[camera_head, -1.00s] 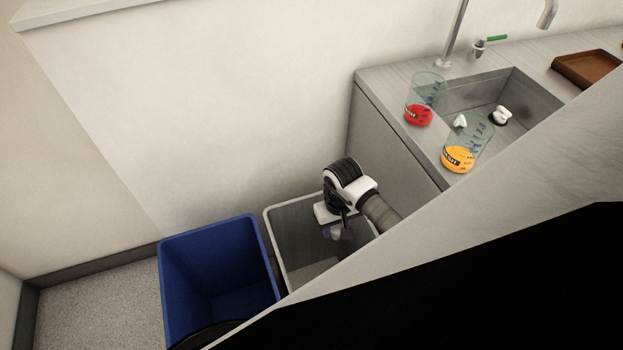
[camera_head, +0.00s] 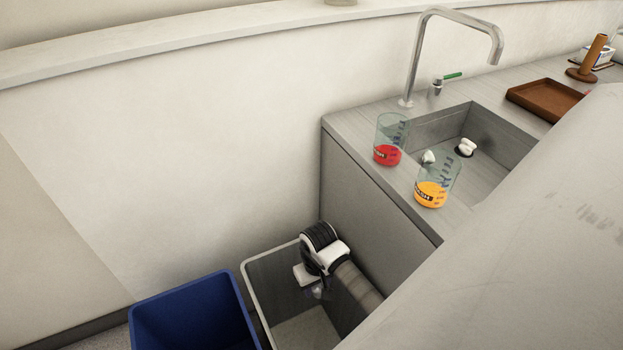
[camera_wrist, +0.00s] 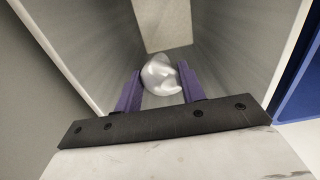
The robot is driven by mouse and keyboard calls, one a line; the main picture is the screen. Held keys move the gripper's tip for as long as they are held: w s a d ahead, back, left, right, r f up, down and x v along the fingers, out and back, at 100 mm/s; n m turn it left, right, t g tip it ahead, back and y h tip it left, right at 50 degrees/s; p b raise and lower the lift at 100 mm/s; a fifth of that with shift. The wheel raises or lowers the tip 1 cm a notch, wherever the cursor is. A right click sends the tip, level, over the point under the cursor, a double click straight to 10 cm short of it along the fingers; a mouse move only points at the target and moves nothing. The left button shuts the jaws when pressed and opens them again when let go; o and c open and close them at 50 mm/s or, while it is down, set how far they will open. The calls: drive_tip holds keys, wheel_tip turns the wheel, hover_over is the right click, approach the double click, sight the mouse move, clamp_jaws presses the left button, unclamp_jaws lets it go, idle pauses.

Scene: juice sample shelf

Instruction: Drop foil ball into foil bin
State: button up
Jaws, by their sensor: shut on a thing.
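The foil ball (camera_wrist: 161,75) is a crumpled silvery lump between the purple fingers of my gripper (camera_wrist: 160,88) in the wrist view. My gripper is shut on it. In the head view my gripper (camera_head: 316,292) points down into the mouth of a grey-white bin (camera_head: 254,283); the foil there is small and hard to make out. The wrist view shows the bin's walls (camera_wrist: 228,50) around the ball and its pale floor below. No label shows on the bin.
A blue bin (camera_head: 190,310) stands left of the grey-white one. A counter (camera_head: 350,125) with a sink rises to the right. On it stand a beaker of red liquid (camera_head: 387,155), a beaker of orange liquid (camera_head: 431,194) and a brown tray (camera_head: 545,100).

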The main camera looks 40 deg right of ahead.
drive_tip(key=o, duration=1)
drive_tip(key=shift+o, duration=0.2)
drive_tip(key=shift+r, duration=0.15)
wheel_tip(320, 180, up, 14)
drive_tip(key=b, duration=0.2)
drive_tip(key=shift+f, duration=0.25)
